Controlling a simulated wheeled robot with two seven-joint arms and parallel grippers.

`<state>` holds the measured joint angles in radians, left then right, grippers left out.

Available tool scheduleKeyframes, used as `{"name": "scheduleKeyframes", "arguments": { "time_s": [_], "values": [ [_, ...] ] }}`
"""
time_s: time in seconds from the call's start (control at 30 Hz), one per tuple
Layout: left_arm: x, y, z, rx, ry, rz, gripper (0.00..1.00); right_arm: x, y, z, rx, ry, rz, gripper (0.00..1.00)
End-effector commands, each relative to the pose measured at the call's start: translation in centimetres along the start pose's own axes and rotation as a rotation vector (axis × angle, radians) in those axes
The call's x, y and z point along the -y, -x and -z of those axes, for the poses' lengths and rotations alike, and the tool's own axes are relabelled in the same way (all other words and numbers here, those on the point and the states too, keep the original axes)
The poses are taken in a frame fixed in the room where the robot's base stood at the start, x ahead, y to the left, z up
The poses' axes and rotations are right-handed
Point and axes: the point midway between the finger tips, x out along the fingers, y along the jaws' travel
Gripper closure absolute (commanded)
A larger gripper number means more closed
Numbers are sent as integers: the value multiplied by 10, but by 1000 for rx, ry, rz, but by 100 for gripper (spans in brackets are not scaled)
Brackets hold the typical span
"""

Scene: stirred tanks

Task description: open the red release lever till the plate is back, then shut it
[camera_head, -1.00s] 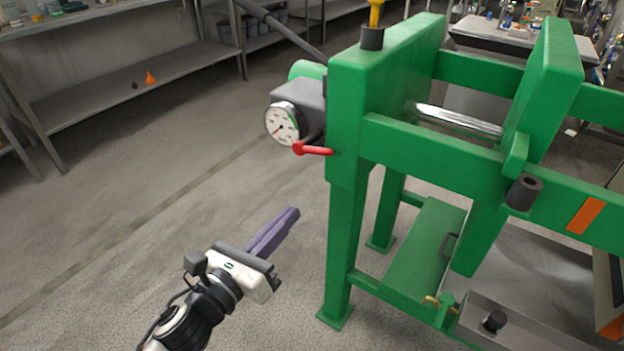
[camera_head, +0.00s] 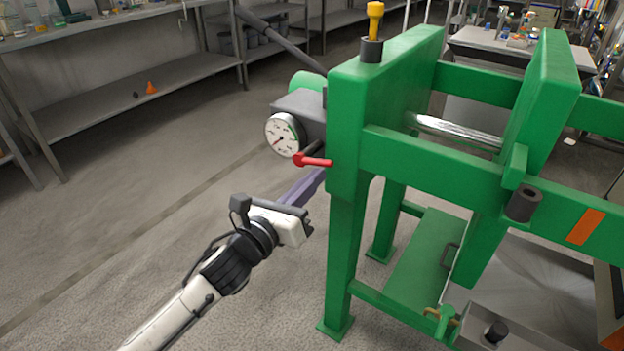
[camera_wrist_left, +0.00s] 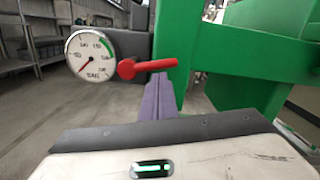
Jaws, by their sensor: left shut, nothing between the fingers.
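The red release lever (camera_head: 313,161) sticks out sideways below the dial gauge at the left end of the green press frame. It also shows in the left wrist view (camera_wrist_left: 147,67), lying nearly level and pointing right. My left gripper (camera_head: 318,176) is shut and empty, its purple fingers just below the lever. In the left wrist view the fingertips (camera_wrist_left: 160,82) are right under the lever's arm; I cannot tell whether they touch it. The movable green plate (camera_head: 541,95) stands upright on the press, apart from the end plate (camera_head: 385,75), with a shiny rod between. My right gripper is out of view.
The round dial gauge (camera_head: 282,134) is close above my left gripper, with its needle low on the left. The green frame leg (camera_head: 342,255) stands just right of the gripper. Floor on the left is clear up to the grey shelves (camera_head: 130,85).

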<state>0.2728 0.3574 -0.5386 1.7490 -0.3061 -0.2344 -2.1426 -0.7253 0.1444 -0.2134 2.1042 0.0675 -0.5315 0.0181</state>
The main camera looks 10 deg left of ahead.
Motion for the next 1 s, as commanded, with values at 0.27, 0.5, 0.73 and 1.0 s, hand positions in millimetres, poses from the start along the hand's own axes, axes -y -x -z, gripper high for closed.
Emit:
{"name": "scheduleKeyframes", "arguments": {
  "time_s": [0.27, 0.5, 0.73, 1.0],
  "values": [
    [0, 0, 0, 0, 1, 0, 100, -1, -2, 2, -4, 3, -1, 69],
    [0, 1, -4, 0, 35, -5, 100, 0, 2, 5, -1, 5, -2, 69],
    [-1, 2, -5, 2, 72, -9, 100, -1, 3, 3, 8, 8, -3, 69],
    [-3, 4, -10, 4, 126, -17, 100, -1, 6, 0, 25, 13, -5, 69]
  ]
}}
